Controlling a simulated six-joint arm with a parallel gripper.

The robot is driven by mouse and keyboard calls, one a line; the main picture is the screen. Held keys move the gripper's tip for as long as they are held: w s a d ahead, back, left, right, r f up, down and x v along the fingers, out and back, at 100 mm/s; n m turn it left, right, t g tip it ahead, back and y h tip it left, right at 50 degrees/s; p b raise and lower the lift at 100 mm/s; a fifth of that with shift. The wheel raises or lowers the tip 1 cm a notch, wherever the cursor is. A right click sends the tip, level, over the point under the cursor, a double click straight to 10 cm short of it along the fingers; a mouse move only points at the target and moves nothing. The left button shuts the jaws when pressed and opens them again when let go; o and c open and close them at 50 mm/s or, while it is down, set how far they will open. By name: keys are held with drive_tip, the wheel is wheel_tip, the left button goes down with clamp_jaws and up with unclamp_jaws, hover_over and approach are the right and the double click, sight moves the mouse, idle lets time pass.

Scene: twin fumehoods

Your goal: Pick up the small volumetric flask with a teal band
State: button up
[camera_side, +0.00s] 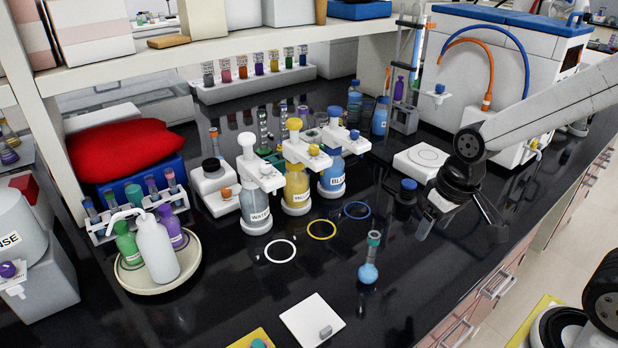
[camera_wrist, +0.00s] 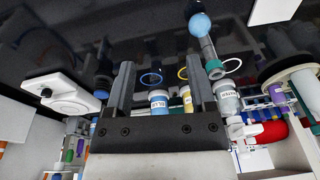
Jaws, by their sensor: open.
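The small volumetric flask (camera_side: 368,272) stands upright on the black bench, front of centre in the side view. It has a round light-blue bulb and a narrow neck with a teal band (camera_side: 374,239) near its top. In the wrist view the flask (camera_wrist: 200,27) shows at the top, right of centre, with its band (camera_wrist: 213,66) lower down. My gripper (camera_side: 458,218) is open and empty, above the bench to the right of the flask and apart from it. In the wrist view the fingers of my gripper (camera_wrist: 161,72) are spread, with the flask beyond the right finger.
Bottles labelled water (camera_side: 256,208), yellow (camera_side: 297,187) and blue (camera_side: 333,178) stand behind the flask, with coloured rings before them. A white square plate (camera_side: 312,320) lies front left. A white balance-like device (camera_side: 420,160) stands behind my gripper. The bench between flask and gripper is clear.

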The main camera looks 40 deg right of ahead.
drive_tip(key=s+a+f+m+g+y, duration=0.35)
drive_tip(key=m+y, duration=0.25)
drive_tip(key=m, duration=0.2)
drive_tip(key=w+d+r+m+t+y, duration=0.1)
drive_tip(key=w+r+m+t+y, duration=0.1)
drive_tip(key=w+m+t+y, duration=0.3)
drive_tip(key=w+d+r+m+t+y, duration=0.2)
drive_tip(key=w+m+y, duration=0.2)
drive_tip(key=m+y, duration=0.3)
drive_tip(key=h, duration=0.1)
approach(360, 271)
drive_tip(key=shift+m, duration=0.3)
drive_tip(key=a+r, duration=0.2)
drive_tip(key=r, duration=0.1)
drive_tip(key=shift+w+a+r, duration=0.1)
drive_tip(key=shift+w+r, duration=0.05)
drive_tip(key=shift+r, duration=0.1)
drive_tip(key=shift+x, duration=1.3)
drive_tip(key=shift+w, duration=0.1)
drive_tip(key=shift+x, duration=2.55)
